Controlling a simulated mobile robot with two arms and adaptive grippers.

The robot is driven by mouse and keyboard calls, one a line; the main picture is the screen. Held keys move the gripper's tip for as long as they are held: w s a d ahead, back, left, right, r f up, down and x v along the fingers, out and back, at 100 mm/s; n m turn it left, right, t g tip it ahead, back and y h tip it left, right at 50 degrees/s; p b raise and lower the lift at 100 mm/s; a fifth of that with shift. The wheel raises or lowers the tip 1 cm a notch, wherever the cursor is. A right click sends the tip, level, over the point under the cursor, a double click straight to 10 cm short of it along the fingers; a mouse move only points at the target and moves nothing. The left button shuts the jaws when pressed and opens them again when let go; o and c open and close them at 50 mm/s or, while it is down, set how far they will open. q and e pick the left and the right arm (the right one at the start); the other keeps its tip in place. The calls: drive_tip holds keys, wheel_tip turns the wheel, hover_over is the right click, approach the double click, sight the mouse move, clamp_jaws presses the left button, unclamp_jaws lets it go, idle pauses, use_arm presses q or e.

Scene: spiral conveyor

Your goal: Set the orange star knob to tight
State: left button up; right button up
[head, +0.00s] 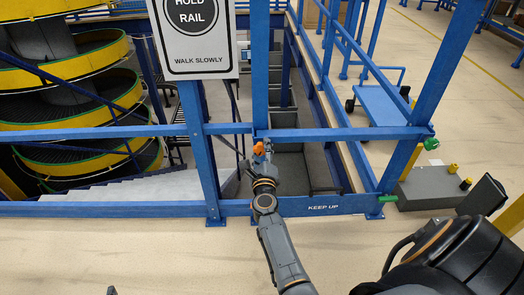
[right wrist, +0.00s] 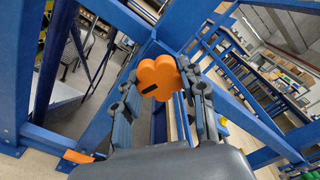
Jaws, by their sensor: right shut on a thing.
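The orange star knob (head: 258,149) sits on the blue railing, near the middle of the head view. In the right wrist view the knob (right wrist: 158,75) shows its lobed face with a short dark mark towards its lower left. My right gripper (head: 262,158) reaches the knob from below. In the right wrist view its two fingers (right wrist: 160,86) lie on either side of the knob, and it is shut on it. The knob's stem and any tight marking are hidden or too small to read. My left gripper is not clearly in view.
Blue rails (head: 330,134) and posts surround the knob. A "HOLD RAIL" sign (head: 196,40) hangs left. A green knob (head: 431,143) and green handle (head: 387,198) are on the right. A spiral conveyor (head: 70,68) stands at far left. The near floor (head: 130,250) is clear.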

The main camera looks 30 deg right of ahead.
drive_tip(key=o, duration=1.2)
